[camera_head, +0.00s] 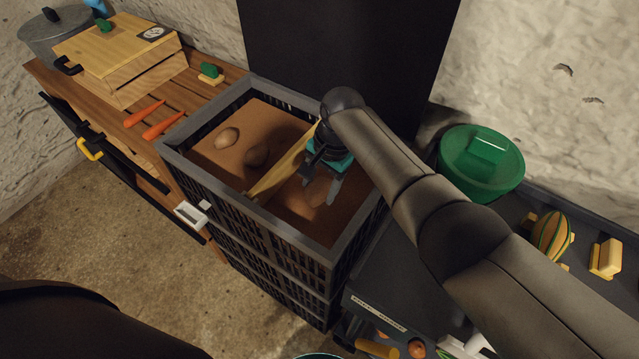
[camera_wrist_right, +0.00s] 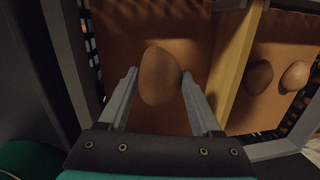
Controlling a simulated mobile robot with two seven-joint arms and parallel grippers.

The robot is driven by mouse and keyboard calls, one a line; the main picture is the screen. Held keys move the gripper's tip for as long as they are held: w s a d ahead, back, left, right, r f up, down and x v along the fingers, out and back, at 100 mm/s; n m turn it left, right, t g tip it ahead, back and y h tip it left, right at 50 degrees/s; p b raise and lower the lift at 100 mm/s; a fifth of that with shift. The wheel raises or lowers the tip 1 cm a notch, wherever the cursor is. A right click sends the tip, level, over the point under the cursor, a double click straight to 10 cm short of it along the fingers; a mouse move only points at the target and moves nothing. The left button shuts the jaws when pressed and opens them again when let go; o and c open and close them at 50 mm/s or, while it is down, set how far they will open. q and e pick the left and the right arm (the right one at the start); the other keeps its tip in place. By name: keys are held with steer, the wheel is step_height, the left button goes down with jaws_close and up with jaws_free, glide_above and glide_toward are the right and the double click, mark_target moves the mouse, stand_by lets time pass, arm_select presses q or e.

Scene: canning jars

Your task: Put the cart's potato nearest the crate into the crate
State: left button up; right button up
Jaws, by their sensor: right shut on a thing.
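The crate (camera_head: 300,243) is dark and slatted with a grey rim and a brown bottom. A wooden divider (camera_head: 283,168) splits it in two. My right gripper (camera_head: 319,193) points down inside the crate, in the compartment on the right of the divider. It is shut on a brown potato (camera_wrist_right: 159,76), seen between the fingers in the right wrist view. I cannot tell whether that potato touches the bottom. Two other potatoes, one pale (camera_head: 227,138) and one darker (camera_head: 257,156), lie in the left compartment. My left gripper is out of view.
The dark cart (camera_head: 385,275) stands right of the crate, with a green tub (camera_head: 481,165), a striped squash (camera_head: 552,235) and a yellow block (camera_head: 606,258). A wooden bench on the left holds carrots (camera_head: 163,125) and a wooden box (camera_head: 118,60).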

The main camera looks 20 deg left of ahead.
mark_target(317, 200)
steer(key=shift+f+b, duration=1.25)
steer(key=shift+f, duration=0.4)
stand_by(0.5)
steer(key=shift+a+f+b, duration=0.2)
steer(key=shift+f+b, duration=0.5)
steer(key=shift+f, duration=0.1)
stand_by(0.4)
steer(key=o, duration=0.9)
steer(key=shift+s, duration=0.1)
